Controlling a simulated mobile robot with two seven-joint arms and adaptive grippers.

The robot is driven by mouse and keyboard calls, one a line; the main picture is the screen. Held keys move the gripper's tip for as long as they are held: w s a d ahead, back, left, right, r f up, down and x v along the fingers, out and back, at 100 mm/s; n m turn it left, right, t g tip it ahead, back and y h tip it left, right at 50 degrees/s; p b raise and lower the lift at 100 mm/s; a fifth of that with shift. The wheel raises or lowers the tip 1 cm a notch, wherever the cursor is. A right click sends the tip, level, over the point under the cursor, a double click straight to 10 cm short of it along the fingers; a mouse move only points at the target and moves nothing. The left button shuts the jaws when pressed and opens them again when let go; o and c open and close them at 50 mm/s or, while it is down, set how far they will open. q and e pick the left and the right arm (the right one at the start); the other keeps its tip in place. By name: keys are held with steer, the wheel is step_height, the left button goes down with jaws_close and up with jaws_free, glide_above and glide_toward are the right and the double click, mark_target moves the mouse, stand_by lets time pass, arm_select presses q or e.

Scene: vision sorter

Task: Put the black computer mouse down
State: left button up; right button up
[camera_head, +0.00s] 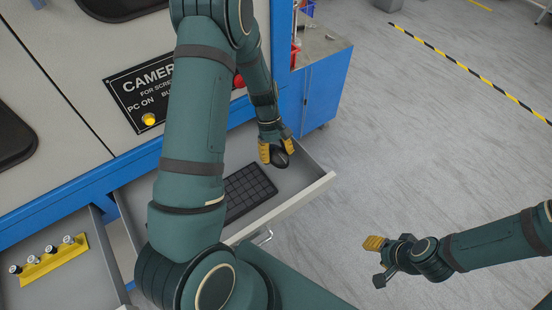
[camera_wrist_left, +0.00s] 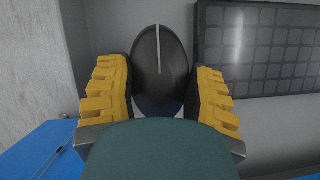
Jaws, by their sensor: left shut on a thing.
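The black computer mouse (camera_head: 282,160) is held by my left gripper (camera_head: 275,151) over the open grey drawer (camera_head: 318,188), near its back right part. In the left wrist view the mouse (camera_wrist_left: 158,75) sits between the two yellow-padded fingers of my left gripper (camera_wrist_left: 160,95), which is shut on it. Whether the mouse touches the drawer floor I cannot tell. My right gripper (camera_head: 378,262) is at the lower right over the floor, its fingers apart and empty.
A black keyboard (camera_head: 250,191) lies in the drawer beside the mouse, partly hidden by my left arm. A second open drawer (camera_head: 85,285) at the lower left holds a yellow rack (camera_head: 50,262). A blue cabinet (camera_head: 318,95) stands behind.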

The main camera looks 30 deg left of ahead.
mark_target(277, 160)
arm_select(q)
step_height(277, 160, down, 3)
steer(key=shift+w+r, duration=0.1)
steer(key=shift+f+b, duration=0.45)
steer(key=shift+f, duration=0.15)
steer(key=o, duration=1.1)
steer(key=shift+c, duration=0.2)
steer(key=shift+r, duration=0.2)
